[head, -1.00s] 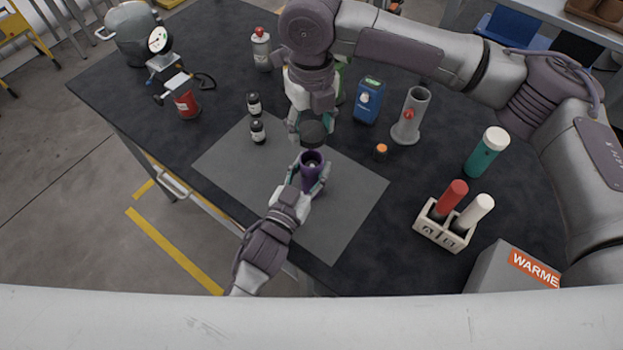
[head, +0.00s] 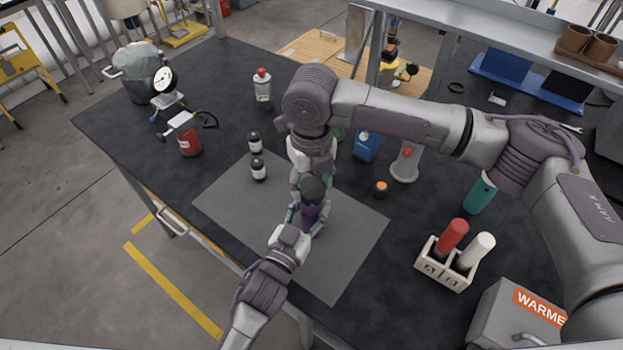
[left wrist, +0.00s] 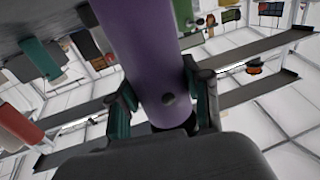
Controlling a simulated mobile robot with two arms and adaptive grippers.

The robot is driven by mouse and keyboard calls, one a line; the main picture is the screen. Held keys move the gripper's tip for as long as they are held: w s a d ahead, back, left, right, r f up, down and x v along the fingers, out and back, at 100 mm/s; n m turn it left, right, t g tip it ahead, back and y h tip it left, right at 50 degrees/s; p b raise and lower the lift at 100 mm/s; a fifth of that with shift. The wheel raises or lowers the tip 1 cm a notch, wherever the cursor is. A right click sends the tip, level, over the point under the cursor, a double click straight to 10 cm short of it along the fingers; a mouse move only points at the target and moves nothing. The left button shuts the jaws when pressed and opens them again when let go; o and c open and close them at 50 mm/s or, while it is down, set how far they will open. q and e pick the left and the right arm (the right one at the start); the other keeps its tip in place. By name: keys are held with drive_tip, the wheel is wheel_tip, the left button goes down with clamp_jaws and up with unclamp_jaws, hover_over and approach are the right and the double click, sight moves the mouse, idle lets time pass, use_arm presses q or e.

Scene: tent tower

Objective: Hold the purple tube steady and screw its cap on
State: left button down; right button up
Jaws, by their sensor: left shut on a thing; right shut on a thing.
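The purple tube (head: 314,214) stands upright over the grey mat (head: 347,255). It also fills the middle of the left wrist view (left wrist: 145,50). My left gripper (head: 307,222) comes from the front and is shut around the tube; its teal-padded fingers (left wrist: 163,104) sit on both sides of it. The dark grey cap (head: 313,189) is at the tube's top, in line with it and hiding its mouth. My right gripper (head: 311,180) reaches down from above, shut on the cap. I cannot tell whether the cap's thread is engaged.
Two small dark bottles (head: 257,170) stand left of the tube. An orange-topped piece (head: 380,189), a grey cylinder stand (head: 405,163) and a blue container (head: 366,147) are to the right. A white rack (head: 445,267) holds a red and a white tube. The mat's front right is clear.

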drive_tip(key=shift+f, duration=0.9)
drive_tip(key=shift+f, duration=0.55)
idle(0.4)
